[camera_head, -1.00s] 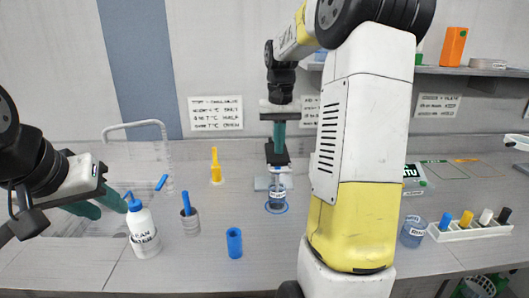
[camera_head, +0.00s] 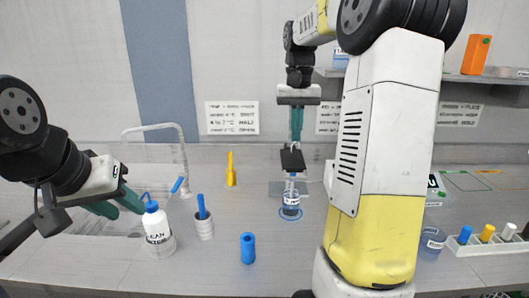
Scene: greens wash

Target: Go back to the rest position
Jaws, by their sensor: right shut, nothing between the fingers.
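My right gripper (camera_head: 297,124) points down from the back, its teal fingers shut with nothing between them. Just below it is a dark block (camera_head: 293,161); whether they touch I cannot tell. Under the block stands a small clear jar with a label (camera_head: 291,200), on a blue ring. My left gripper (camera_head: 117,205) is at the left, its teal fingers apart, close to the white wash bottle with a blue nozzle (camera_head: 157,226). The bottle stands upright on the counter; the fingers appear beside it, not around it.
A grey cup with a blue stick (camera_head: 204,228), a blue cylinder (camera_head: 248,248) and a yellow tool (camera_head: 231,172) stand on the counter. A white rack (camera_head: 487,246) and labelled jar (camera_head: 430,243) are at right. My large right arm hides the counter's middle right.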

